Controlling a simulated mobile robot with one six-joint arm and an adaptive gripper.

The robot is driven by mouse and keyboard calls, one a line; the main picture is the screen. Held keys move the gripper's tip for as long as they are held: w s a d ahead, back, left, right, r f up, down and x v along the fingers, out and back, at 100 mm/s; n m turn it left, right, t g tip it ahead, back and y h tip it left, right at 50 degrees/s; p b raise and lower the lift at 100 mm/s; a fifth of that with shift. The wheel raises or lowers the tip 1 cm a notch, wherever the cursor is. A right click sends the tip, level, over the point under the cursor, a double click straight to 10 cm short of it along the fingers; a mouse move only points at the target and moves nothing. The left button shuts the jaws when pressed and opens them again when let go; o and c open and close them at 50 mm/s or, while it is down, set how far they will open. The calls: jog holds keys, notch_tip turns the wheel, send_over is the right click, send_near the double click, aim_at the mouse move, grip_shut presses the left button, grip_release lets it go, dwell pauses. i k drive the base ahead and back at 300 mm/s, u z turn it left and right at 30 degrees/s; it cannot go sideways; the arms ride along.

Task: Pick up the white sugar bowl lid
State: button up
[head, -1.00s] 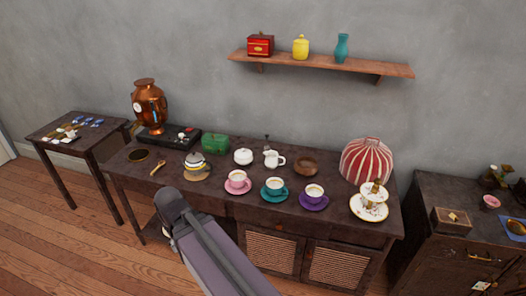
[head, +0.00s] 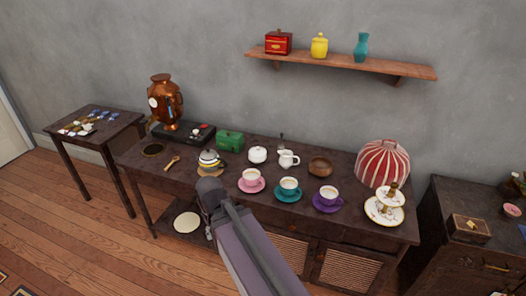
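The white sugar bowl (head: 257,156) stands near the back middle of the dark sideboard, left of the white milk jug. Its small white lid (head: 257,149) sits on top of it. In the head view my arm rises from the bottom edge toward the sideboard's front left. My gripper itself cannot be made out; only arm links show, in front of and below the teapot.
Three cups on pink (head: 251,182), teal (head: 289,190) and purple (head: 327,199) saucers stand in front of the bowl. Beside it are the white milk jug (head: 288,159), a wooden bowl (head: 320,166), a green box (head: 229,141) and a teapot (head: 209,160).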

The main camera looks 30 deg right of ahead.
aim_at(258, 152)
jog(key=u, duration=0.1)
jog(key=i, duration=1)
jog(key=z, duration=0.05)
